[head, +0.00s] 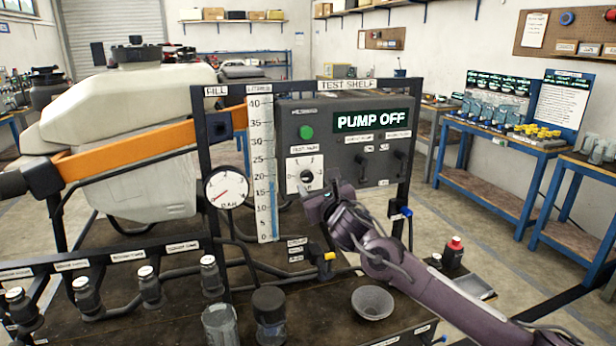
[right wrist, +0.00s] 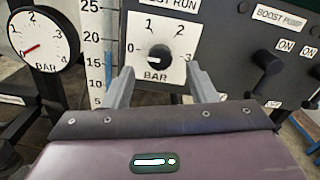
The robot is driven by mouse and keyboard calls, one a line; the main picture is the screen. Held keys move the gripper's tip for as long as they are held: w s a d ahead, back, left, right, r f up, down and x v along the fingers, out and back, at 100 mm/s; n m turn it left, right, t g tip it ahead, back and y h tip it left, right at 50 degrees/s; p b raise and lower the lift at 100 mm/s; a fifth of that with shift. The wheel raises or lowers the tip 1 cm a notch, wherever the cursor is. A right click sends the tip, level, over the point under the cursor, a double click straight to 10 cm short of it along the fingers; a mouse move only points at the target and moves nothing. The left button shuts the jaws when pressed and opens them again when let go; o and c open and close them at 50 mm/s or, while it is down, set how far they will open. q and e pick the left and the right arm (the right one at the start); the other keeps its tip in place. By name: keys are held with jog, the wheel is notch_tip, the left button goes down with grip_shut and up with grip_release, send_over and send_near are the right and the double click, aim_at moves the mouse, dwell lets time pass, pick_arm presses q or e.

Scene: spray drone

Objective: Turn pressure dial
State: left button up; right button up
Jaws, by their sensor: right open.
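The pressure dial (head: 306,176) is a black knob on a white square plate on the grey control panel. It also shows in the right wrist view (right wrist: 158,56), with a scale in BAR up to 3; its pale mark appears to point left, near 0. My right gripper (head: 316,205) is just in front of and below the dial plate. In the right wrist view its fingers (right wrist: 162,87) are spread, one on each side of the plate's lower part. Nothing is between them, and the knob appears beyond the fingertips. My left gripper is in neither view.
The panel display (head: 372,121) reads PUMP OFF, beside a green button (head: 306,132). A round BAR gauge (head: 226,188) has its red needle near 0. The boost pump switch (right wrist: 266,70) is right of the dial. A funnel (head: 372,303) and jars stand on the bench below.

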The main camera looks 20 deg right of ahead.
aim_at(308, 177)
jog(key=shift+w+a+p, duration=0.1)
jog(key=shift+w+p, duration=0.45)
jog(key=shift+w, duration=2.2)
jog(key=c, duration=1)
